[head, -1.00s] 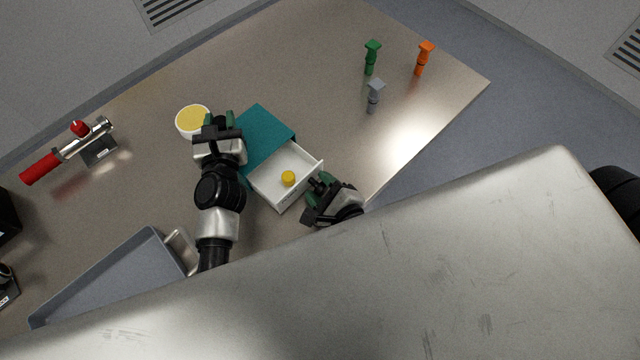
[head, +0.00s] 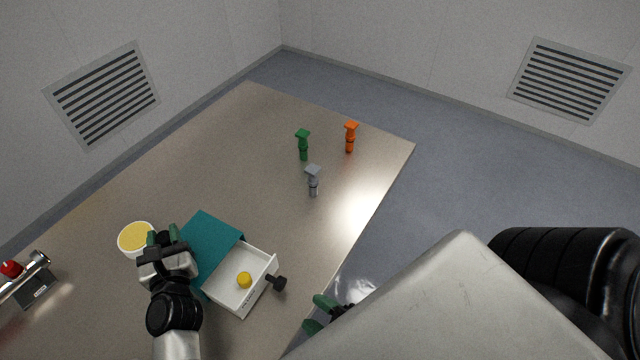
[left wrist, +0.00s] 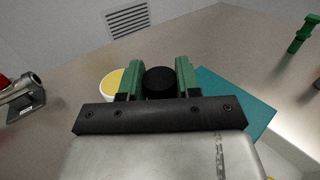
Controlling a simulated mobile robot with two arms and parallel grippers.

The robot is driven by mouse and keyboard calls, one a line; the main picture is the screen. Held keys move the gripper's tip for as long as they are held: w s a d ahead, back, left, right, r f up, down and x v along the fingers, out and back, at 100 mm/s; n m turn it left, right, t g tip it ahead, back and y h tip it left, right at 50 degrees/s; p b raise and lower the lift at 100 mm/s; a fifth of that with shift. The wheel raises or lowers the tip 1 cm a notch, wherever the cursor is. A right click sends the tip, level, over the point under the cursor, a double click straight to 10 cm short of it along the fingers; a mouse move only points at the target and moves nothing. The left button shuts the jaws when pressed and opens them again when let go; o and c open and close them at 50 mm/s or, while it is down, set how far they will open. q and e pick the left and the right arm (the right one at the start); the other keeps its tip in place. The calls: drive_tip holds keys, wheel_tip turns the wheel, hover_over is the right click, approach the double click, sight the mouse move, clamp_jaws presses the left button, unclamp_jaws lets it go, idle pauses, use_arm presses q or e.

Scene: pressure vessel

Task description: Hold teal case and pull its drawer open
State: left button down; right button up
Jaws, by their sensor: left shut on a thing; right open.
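The teal case (head: 209,243) lies on the table with its white drawer (head: 243,308) pulled out, showing a yellow round piece (head: 244,280) inside. A black knob (head: 277,283) sticks out from the drawer front. My left gripper (head: 163,238) is at the case's left side; in the left wrist view its green fingers close on a black round knob (left wrist: 160,82) beside the teal case (left wrist: 232,100). My right gripper (head: 322,312) is open, right of the drawer knob and apart from it, partly hidden by my own arm.
A white tub with a yellow top (head: 136,239) stands close left of my left gripper. Green (head: 303,146), orange (head: 350,138) and grey (head: 313,182) pieces stand toward the far right table edge. A red-and-metal tool (head: 25,275) is at the left. The table's middle is clear.

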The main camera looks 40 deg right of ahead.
idle(0.3)
use_arm(q)
drive_tip(key=c, duration=0.7)
unclamp_jaws()
drive_tip(key=shift+s, duration=0.1)
drive_tip(key=v, duration=1.2)
